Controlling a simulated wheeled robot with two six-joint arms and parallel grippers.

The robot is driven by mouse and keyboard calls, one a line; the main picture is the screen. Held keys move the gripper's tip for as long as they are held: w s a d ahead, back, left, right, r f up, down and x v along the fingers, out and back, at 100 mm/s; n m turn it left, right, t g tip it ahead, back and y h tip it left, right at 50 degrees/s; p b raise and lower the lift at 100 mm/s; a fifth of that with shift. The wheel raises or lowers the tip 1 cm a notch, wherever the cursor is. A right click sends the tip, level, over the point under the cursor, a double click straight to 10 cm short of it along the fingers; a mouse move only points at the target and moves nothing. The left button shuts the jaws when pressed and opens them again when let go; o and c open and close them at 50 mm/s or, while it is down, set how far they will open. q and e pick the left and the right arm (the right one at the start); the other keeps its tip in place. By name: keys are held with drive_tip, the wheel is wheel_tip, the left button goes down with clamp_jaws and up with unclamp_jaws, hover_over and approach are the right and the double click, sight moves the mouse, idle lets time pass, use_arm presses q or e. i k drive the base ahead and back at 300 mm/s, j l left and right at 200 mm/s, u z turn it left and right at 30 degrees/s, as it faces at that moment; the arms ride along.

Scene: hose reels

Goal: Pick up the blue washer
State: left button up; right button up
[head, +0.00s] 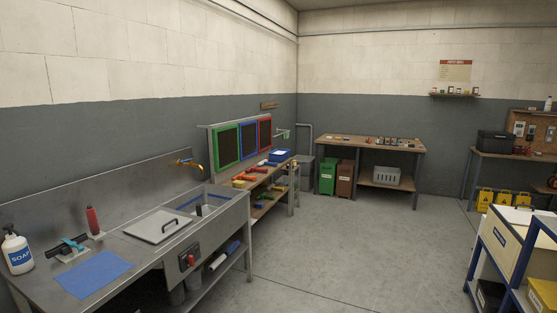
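I cannot make out a blue washer in the head view. Several small items lie on the wooden bench (405,148) at the back wall, too small to tell apart. More small coloured parts, some red, yellow and blue, lie on the wooden side bench (250,184) below the framed panels. Neither of my grippers is in view.
A steel sink counter (140,265) runs along the left, with a soap bottle (17,252) and a blue mat (93,274). A blue-framed cart (512,247) stands at the right. The grey floor (350,250) between them is clear.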

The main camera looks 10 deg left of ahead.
sight(265, 162)
drive_tip(key=i, duration=5.3)
drive_tip(key=i+u, duration=0.1)
drive_tip(key=i, duration=0.45)
drive_tip(key=i+l+u, duration=0.15)
drive_tip(key=i, duration=0.4)
drive_tip(key=i+l+u, duration=0.1)
drive_tip(key=i, duration=0.45)
drive_tip(key=i+l+u, duration=0.2)
drive_tip(key=i+u, duration=0.15)
drive_tip(key=i+l+u, duration=0.7)
